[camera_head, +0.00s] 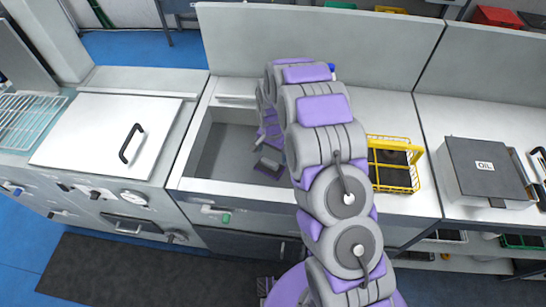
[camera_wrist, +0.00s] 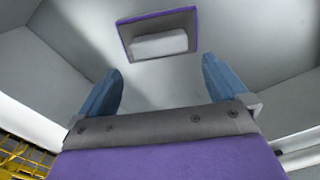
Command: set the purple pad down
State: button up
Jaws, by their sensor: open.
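The purple pad (camera_wrist: 126,32) shows in the wrist view as a dark grey square with a purple rim and a pale block (camera_wrist: 159,44) on its middle. It lies on the floor of the grey sink basin (camera_head: 218,150). In the head view a small dark piece (camera_head: 268,166) in the basin looks like the same pad. My gripper (camera_wrist: 162,85) has its two blue fingers spread wide with nothing between them. The pad lies beyond the fingertips, apart from them. My arm hides the basin's right part in the head view.
A yellow wire basket (camera_head: 396,182) stands on the counter right of my arm, and its wires show in the wrist view (camera_wrist: 22,158). A box marked OIL (camera_head: 485,170) is farther right. A white lidded unit (camera_head: 85,135) is left of the basin. Basin walls surround the gripper.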

notch_tip(320, 180, up, 7)
jog(key=a+p, duration=0.1)
jog(key=s+d+r+n, duration=0.2)
jog(key=s+d+r, duration=0.1)
jog(key=s+r, duration=0.55)
jog(key=s+d+r+n, duration=0.1)
jog(key=s+d+r, duration=0.3)
jog(key=s+r, duration=0.4)
jog(key=s+d+r+n+g, duration=0.1)
jog(key=s+r+n, duration=0.1)
jog(key=s, duration=0.9)
jog(key=s+d+r+n, duration=0.1)
jog(key=s+r, duration=0.3)
jog(key=s, duration=0.7)
jog(key=shift+d+r+n+g, duration=0.35)
jog(key=shift+d+n+g, duration=0.05)
jog(key=shift+d, duration=0.35)
